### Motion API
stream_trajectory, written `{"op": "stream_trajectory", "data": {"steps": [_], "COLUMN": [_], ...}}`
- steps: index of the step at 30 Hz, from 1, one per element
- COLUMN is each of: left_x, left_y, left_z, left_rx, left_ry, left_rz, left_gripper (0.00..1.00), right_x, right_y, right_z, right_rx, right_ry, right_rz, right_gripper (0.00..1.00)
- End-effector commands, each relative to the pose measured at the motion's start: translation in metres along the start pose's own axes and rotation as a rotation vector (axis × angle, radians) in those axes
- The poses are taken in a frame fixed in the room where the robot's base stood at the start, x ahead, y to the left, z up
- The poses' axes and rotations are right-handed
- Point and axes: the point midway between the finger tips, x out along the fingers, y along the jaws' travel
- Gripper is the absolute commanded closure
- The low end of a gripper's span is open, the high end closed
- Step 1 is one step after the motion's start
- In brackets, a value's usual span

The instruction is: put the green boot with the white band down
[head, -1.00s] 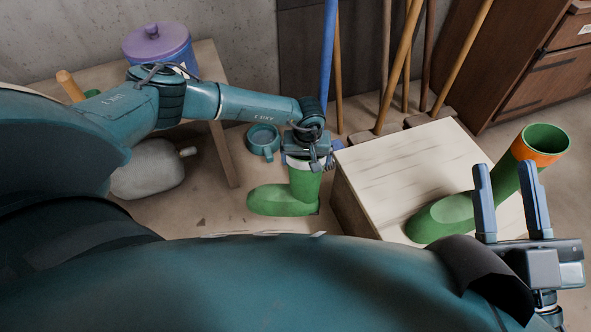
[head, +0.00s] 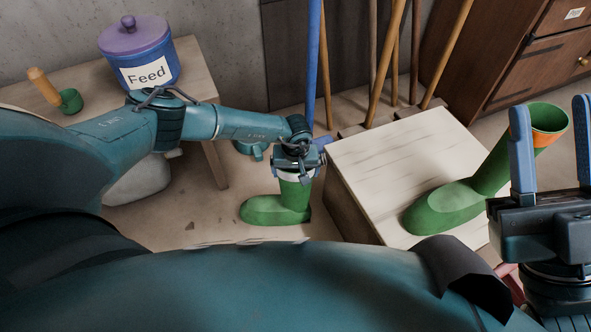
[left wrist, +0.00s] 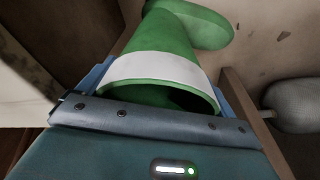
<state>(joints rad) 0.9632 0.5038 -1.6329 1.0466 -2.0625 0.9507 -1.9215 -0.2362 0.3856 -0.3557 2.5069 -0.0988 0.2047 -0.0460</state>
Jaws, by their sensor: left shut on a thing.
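The green boot with the white band (head: 275,210) is upright, toe to the left, at the floor left of the wooden box. My left gripper (head: 297,172) is shut on its top, from above. Whether the sole touches the floor I cannot tell. In the left wrist view the white band (left wrist: 155,70) and dark opening of this boot show between the fingers. A green boot with an orange band (head: 440,208) is on the wooden box (head: 385,150).
A low table with a blue Feed pot (head: 145,60) and a green scoop (head: 70,101) is at left. A pale sack (head: 140,185) is below it. Long-handled tools (head: 388,60) lean at the back.

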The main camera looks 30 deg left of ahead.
Motion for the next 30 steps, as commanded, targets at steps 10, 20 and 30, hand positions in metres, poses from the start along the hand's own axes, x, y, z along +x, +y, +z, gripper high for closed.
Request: {"op": "stream_trajectory", "data": {"steps": [10, 20, 30], "left_x": [0.001, -0.045, -0.109], "left_y": [0.000, 0.000, 0.000], "left_z": [0.001, -0.002, -0.001], "left_rx": [0.000, 0.001, 0.001], "left_ry": [-0.001, 0.001, 0.000], "left_rz": [0.000, 0.002, 0.000], "left_gripper": [0.00, 0.00, 0.00], "right_x": [0.000, -0.008, -0.041], "right_y": [0.000, -0.007, -0.031], "right_z": [0.000, 0.019, 0.043], "right_rx": [0.000, 0.123, 0.310], "right_ry": [-0.001, -0.190, -0.489], "right_rz": [0.000, 0.023, 0.054], "right_gripper": [0.64, 0.64, 0.64]}}
